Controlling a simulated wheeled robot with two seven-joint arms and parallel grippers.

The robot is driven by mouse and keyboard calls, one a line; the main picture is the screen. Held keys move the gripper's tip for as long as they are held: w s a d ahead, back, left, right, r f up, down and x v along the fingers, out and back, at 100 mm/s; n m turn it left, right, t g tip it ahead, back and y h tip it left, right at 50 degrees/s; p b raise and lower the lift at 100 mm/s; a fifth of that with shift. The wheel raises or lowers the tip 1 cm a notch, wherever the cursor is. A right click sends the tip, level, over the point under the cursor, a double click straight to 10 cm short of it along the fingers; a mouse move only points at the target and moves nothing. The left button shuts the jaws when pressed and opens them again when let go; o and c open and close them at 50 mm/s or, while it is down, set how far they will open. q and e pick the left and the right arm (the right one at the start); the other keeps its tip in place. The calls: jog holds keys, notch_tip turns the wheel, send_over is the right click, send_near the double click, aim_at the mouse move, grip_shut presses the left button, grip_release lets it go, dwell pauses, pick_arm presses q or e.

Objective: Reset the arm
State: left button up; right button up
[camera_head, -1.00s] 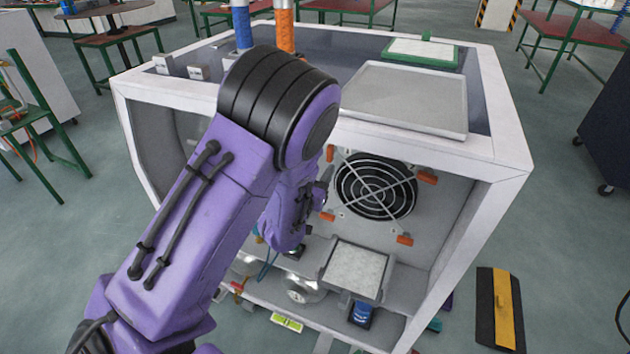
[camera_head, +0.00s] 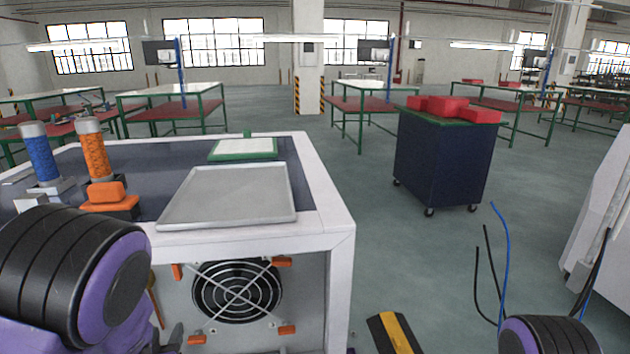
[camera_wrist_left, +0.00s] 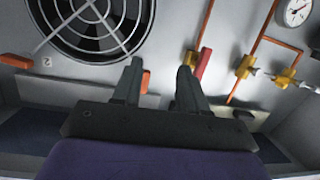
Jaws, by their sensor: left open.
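My left arm (camera_head: 75,275), purple with a black ribbed joint, comes in at the lower left of the head view. It is in front of the white generator cabinet (camera_head: 340,235). Only a dark part of the left gripper (camera_head: 172,338) shows there, low by the cabinet's front. In the left wrist view the left gripper (camera_wrist_left: 158,75) has two dark fingers apart, with nothing between them. Beyond them are the fan (camera_wrist_left: 90,25), a red handle (camera_wrist_left: 203,66) and copper pipes with brass valves (camera_wrist_left: 246,66). Part of my right arm (camera_head: 548,336) shows at the bottom right; its gripper is out of view.
The cabinet top bears a grey tray (camera_head: 230,197), a green-framed white panel (camera_head: 243,149) and blue (camera_head: 40,158) and orange (camera_head: 94,152) cylinders. A dark blue cart (camera_head: 440,165) with red boxes stands to the right. Floor between cabinet and cart is clear.

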pick_arm(q)
jog(key=s+d+f+n+g, duration=0.2)
jog(key=s+f+g, duration=0.55)
jog(key=f, duration=0.65)
jog(key=s+d+f+g, duration=0.1)
jog(key=s+f+g, duration=0.1)
jog(key=s+f, duration=0.4)
jog(key=s+d+f+g+h, duration=0.1)
jog(key=s+f, duration=0.4)
jog(key=s, duration=0.8)
jog(key=shift+s+f+n+g, duration=0.15)
jog(key=shift+f+n+g, duration=0.25)
jog(key=shift+g, duration=0.15)
jog(key=shift+r, duration=0.1)
